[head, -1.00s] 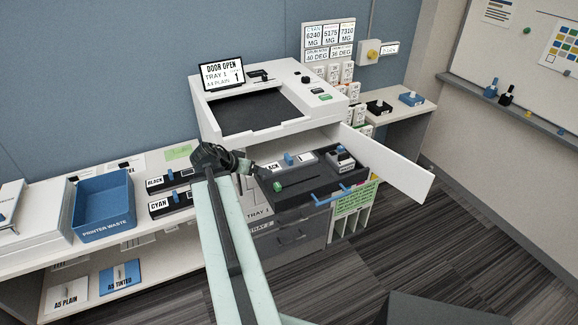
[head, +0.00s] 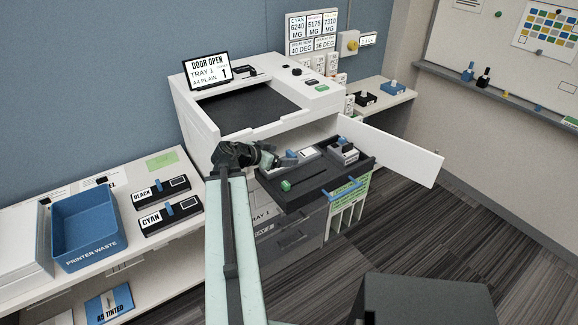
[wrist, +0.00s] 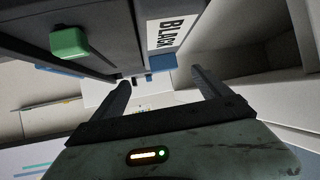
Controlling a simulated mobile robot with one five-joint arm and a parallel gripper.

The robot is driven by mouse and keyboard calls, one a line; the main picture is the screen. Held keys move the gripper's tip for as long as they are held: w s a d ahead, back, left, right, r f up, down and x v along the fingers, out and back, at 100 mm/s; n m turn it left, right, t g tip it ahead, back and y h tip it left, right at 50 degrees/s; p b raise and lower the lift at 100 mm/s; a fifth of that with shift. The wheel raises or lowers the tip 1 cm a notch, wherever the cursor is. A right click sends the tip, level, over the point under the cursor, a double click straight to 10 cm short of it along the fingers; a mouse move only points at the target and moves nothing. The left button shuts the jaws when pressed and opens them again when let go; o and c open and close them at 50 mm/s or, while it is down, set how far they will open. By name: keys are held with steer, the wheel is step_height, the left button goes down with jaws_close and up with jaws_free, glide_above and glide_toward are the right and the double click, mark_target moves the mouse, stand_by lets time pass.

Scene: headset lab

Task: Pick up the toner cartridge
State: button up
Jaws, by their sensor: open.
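A dark toner cartridge with a blue tab (head: 290,158) lies in the pulled-out printer drawer (head: 325,180). Its white BLACK label (wrist: 168,30) shows in the wrist view, with a blue part (wrist: 162,62) just beyond my fingertips. My gripper (head: 272,158) is at the left end of this cartridge and hides its label in the head view. In the wrist view my gripper (wrist: 162,88) has two dark fingers spread apart with nothing held between them. I cannot tell whether a finger touches the cartridge. A second cartridge (head: 343,154) sits in the drawer's right part.
A green knob (head: 286,185) is on the drawer front. The white printer door (head: 390,155) stands open at right. BLACK (head: 160,193) and CYAN (head: 170,217) cartridges lie on the left counter beside a blue waste bin (head: 85,225). Striped floor (head: 400,235) is free at right.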

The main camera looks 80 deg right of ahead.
mark_target(290, 155)
steer(key=b+x, duration=0.1)
steer(key=x, duration=0.1)
steer(key=b+x, duration=0.1)
steer(key=x, duration=0.1)
steer(key=b+x, duration=0.1)
steer(key=x, duration=0.2)
steer(key=shift+w+d+f, duration=0.1)
steer(key=shift+w+f, duration=0.15)
steer(key=shift+f, duration=0.05)
steer(key=shift+r, duration=0.1)
jaws_close()
steer(key=shift+r, duration=0.15)
step_height(290, 155, up, 10)
steer(key=p, duration=1)
